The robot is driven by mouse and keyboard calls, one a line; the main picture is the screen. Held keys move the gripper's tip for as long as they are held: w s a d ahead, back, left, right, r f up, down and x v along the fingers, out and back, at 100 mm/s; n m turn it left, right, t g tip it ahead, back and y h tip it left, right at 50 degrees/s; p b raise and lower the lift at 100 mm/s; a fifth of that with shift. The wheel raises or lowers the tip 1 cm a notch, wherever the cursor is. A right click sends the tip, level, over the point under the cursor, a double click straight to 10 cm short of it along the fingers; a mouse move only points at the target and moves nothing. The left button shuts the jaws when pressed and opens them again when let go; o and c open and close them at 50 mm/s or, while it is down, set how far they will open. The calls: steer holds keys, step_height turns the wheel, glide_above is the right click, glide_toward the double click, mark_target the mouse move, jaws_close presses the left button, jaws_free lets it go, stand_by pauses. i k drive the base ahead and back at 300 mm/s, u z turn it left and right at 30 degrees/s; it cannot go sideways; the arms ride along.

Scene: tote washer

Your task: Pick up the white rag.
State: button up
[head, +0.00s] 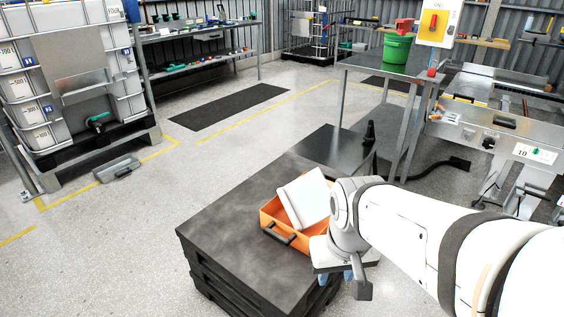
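I cannot make out a clear white rag in the head view. A white, flat, square-edged thing (304,199) stands tilted in an orange crate (270,222); it looks stiff, and I cannot tell whether it is a rag. The crate, with a dark handle at its front, sits on a dark stacked platform (225,225). My gripper (349,277) points downward at the platform's right edge, just right of the crate. Small blue parts show beneath it. My wrist hides the crate's right side, and whether the fingers are apart cannot be seen.
A green bucket (397,49) stands on a metal table (375,66) behind. A caged white tank (75,75) is at the left, with a grey tray (117,169) on the floor. A low dark platform (325,148) lies behind the crate. The left floor is mostly clear.

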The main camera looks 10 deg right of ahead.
mark_target(305, 200)
steer(key=z, duration=3.25)
steer(key=k, duration=1.9)
steer(key=u, duration=2)
steer(key=i, duration=1)
steer(key=u, duration=0.1)
